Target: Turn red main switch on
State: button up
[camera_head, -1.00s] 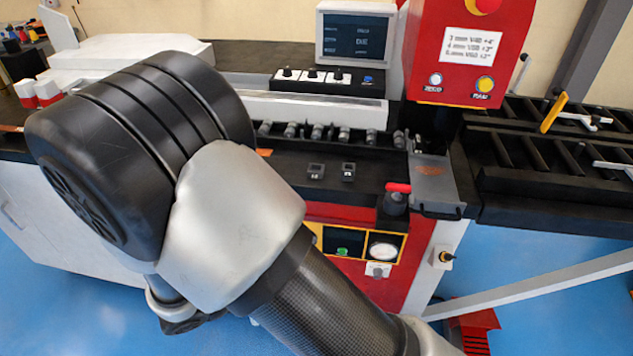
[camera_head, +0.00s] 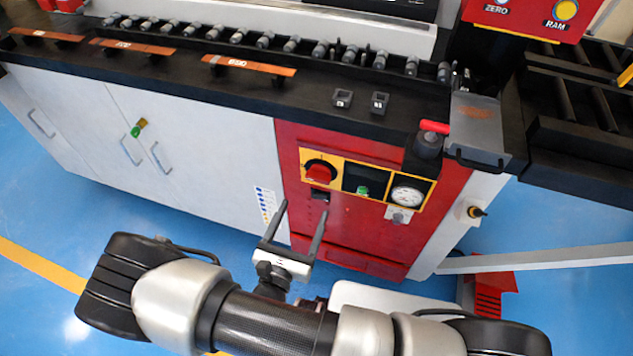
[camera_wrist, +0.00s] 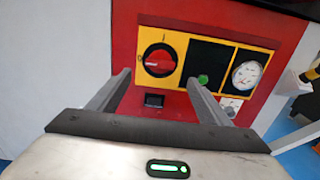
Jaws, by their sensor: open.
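The red main switch (camera_head: 320,172) is a red rotary knob on a black round base, set in a yellow-framed panel on the red cabinet front. In the wrist view the red knob (camera_wrist: 159,61) lies roughly level, just beyond and between the fingers. My gripper (camera_head: 299,213) is open and empty, in front of the cabinet and a little below and left of the switch in the head view. In the wrist view its two fingers (camera_wrist: 157,82) point at the panel. I see no contact with the knob.
Beside the switch are a green button (camera_head: 362,190) and a round white gauge (camera_head: 407,195). A dark socket (camera_wrist: 154,100) sits below the knob. A red-handled lever (camera_head: 434,127) stands on the worktop above. A key with a green tag (camera_head: 137,129) hangs on the white cabinet door.

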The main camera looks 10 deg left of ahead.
aim_at(317, 181)
jog(key=w, duration=0.7)
jog(key=w+d, duration=0.1)
jog(key=w, duration=0.3)
jog(key=c, duration=1)
jog(key=shift+c, duration=0.2)
